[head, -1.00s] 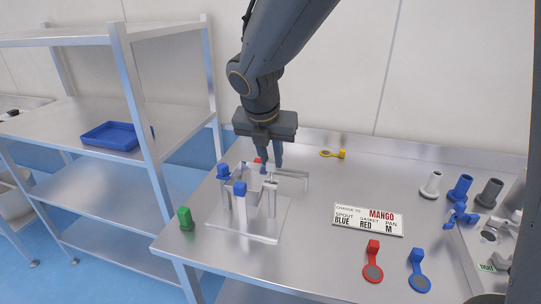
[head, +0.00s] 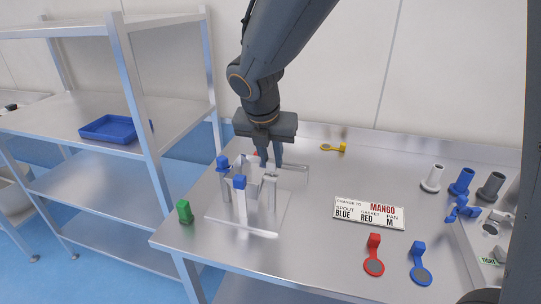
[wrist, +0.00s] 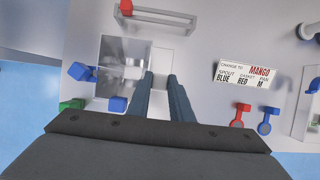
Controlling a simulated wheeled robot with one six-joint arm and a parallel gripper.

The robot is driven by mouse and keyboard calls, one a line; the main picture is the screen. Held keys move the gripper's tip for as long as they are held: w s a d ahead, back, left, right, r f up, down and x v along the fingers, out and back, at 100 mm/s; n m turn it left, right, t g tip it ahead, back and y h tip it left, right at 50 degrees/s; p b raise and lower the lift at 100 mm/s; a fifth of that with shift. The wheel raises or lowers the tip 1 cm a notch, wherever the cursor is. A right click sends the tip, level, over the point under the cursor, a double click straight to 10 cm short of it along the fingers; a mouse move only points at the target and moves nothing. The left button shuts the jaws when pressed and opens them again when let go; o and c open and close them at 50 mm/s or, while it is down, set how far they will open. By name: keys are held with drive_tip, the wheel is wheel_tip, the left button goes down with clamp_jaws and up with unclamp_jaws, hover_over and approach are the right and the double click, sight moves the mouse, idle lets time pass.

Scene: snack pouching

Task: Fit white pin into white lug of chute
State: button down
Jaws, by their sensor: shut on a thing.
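My gripper (head: 271,164) is lowered over the right rear part of a chute stand, its fingers around a pale piece. In the wrist view the pale piece (wrist: 162,79) shows between the fingertips; I take it as the white pin, though its lower end is hidden.
A green piece (head: 184,212) stands left of the stand. A sign (head: 368,213) reads mango, blue spout, red gasket, pan M. Red (head: 374,255) and blue (head: 420,265) gaskets lie at the front right. White, blue and grey spouts (head: 462,181) stand at right. A yellow gasket (head: 335,148) lies behind.

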drive_tip(key=shift+f+b, duration=0.45)
drive_tip(key=shift+f, duration=0.45)
drive_tip(key=c, duration=1.5)
unclamp_jaws()
drive_tip(key=shift+b+v, duration=0.3)
drive_tip(key=shift+v, duration=3.65)
drive_tip(key=shift+d, duration=0.1)
drive_tip(key=s+d+f+m+g, duration=0.1)
drive_tip(key=s+d+f+m, duration=0.3)
drive_tip(key=m, duration=0.6)
drive_tip(key=s+d+f+m+g+y, duration=0.1)
drive_tip(key=s+d+f+m, duration=0.2)
drive_tip(key=d+f+m, duration=0.3)
drive_tip(key=s+d+f+m+g, duration=0.1)
drive_tip(key=s+d+f+m, duration=0.3)
drive_tip(key=m, duration=1.2)
drive_tip(key=shift+s+d+f+y, duration=0.15)
drive_tip(key=shift+d+f, duration=0.1)
drive_tip(key=shift+d, duration=0.2)
drive_tip(key=shift+s+d+f+y, duration=0.15)
drive_tip(key=shift+s+d+f, duration=0.1)
drive_tip(key=shift+d, duration=0.2)
